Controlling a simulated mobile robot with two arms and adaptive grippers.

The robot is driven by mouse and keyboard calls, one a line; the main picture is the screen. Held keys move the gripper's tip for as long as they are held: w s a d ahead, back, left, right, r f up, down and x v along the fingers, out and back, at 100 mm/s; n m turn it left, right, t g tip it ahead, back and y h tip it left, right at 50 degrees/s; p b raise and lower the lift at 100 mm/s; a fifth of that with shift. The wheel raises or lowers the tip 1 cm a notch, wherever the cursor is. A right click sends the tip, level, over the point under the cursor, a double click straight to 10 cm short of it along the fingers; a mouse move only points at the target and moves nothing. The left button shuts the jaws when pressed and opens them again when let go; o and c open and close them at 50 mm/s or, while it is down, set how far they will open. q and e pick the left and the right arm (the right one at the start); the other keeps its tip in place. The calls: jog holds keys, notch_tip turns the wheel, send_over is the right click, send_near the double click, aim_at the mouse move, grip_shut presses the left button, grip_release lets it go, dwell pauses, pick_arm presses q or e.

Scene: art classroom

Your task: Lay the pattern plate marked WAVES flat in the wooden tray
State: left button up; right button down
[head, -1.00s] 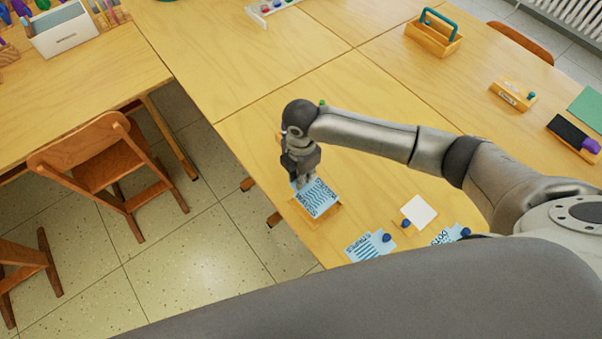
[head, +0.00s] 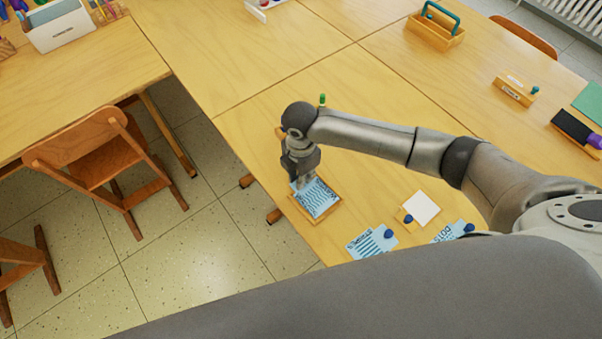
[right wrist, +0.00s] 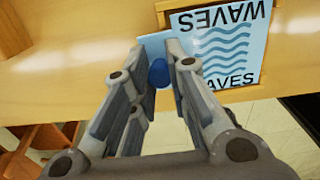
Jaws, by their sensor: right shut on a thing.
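The light blue WAVES plate (head: 317,200) lies flat or nearly flat within the rim of the wooden tray (head: 330,212), near the table's left edge. Whether it touches the tray floor I cannot tell. In the right wrist view the plate (right wrist: 225,48) shows its wavy lines and lettering, with the tray rim (right wrist: 270,62) beside it. My right gripper (head: 303,184) is over the plate's far left end; its fingers (right wrist: 160,75) are shut on the plate's blue knob (right wrist: 158,73). My left gripper is not in view.
Two other blue plates, one striped (head: 368,246) and one marked DOTS (head: 447,233), lie near the front edge. A white card (head: 421,208) is beside them. A wooden caddy (head: 437,30) stands farther back.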

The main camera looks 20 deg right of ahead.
jog(key=shift+f+p, duration=0.3)
jog(key=shift+p, duration=0.9)
dwell(1.8)
dwell(0.3)
jog(key=c, duration=1.3)
grip_release()
jog(key=shift+o, duration=1)
jog(key=shift+r+p, duration=3.05)
jog(key=shift+p, duration=0.35)
